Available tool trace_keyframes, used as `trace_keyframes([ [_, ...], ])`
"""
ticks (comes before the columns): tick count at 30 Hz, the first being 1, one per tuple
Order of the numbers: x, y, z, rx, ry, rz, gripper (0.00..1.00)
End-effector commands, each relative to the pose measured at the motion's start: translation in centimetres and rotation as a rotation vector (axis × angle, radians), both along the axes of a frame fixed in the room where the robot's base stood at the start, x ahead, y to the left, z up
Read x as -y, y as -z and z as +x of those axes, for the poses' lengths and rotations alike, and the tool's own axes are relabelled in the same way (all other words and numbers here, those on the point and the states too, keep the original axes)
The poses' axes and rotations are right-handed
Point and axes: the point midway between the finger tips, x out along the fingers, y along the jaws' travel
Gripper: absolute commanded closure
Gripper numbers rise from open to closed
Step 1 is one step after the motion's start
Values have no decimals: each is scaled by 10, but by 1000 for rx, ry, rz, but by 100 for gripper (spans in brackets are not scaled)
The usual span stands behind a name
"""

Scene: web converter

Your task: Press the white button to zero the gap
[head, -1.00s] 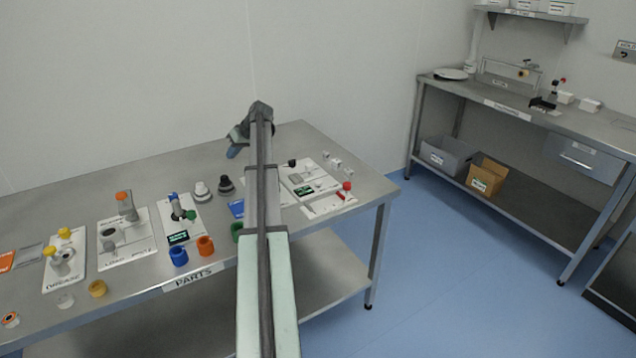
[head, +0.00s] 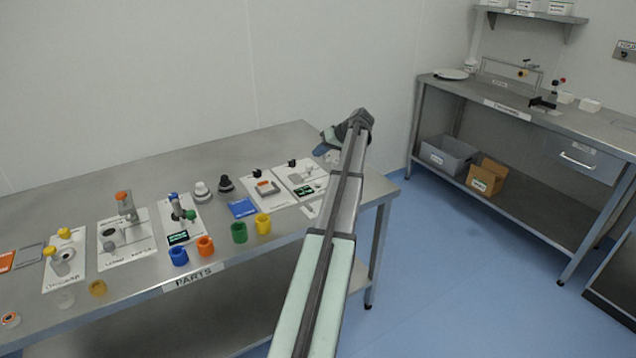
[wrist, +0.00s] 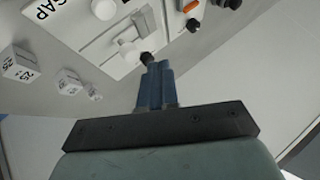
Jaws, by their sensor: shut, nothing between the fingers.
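The gap station is a white board (head: 318,186) near the right end of the parts table, with a black knob, a grey gauge and a dark display with green figures (head: 303,191). In the wrist view the board (wrist: 72,38) carries the word GAP, a white rounded piece (wrist: 104,9), a second white rounded piece (wrist: 130,52) and a black knob (wrist: 147,58). I cannot tell for sure which white piece is the button. My gripper (head: 322,147) is shut and empty above the board's far side. Its blue fingertips (wrist: 155,67) appear beside the black knob; contact is unclear.
Several small white numbered cubes (wrist: 68,82) sit beside the board. Another station with an orange piece (head: 266,187) and a blue pad (head: 242,208) lie to the left. A second bench (head: 500,105) stands at the right.

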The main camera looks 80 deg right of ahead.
Motion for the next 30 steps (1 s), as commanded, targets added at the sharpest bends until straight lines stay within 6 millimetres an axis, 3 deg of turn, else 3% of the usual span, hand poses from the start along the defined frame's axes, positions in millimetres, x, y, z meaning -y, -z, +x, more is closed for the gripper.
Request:
trace_keyframes([
  [16, 0, 4, -3, 2, 3, 2, 100],
  [30, 0, 54, -3, 2, 3, 3, 100],
])
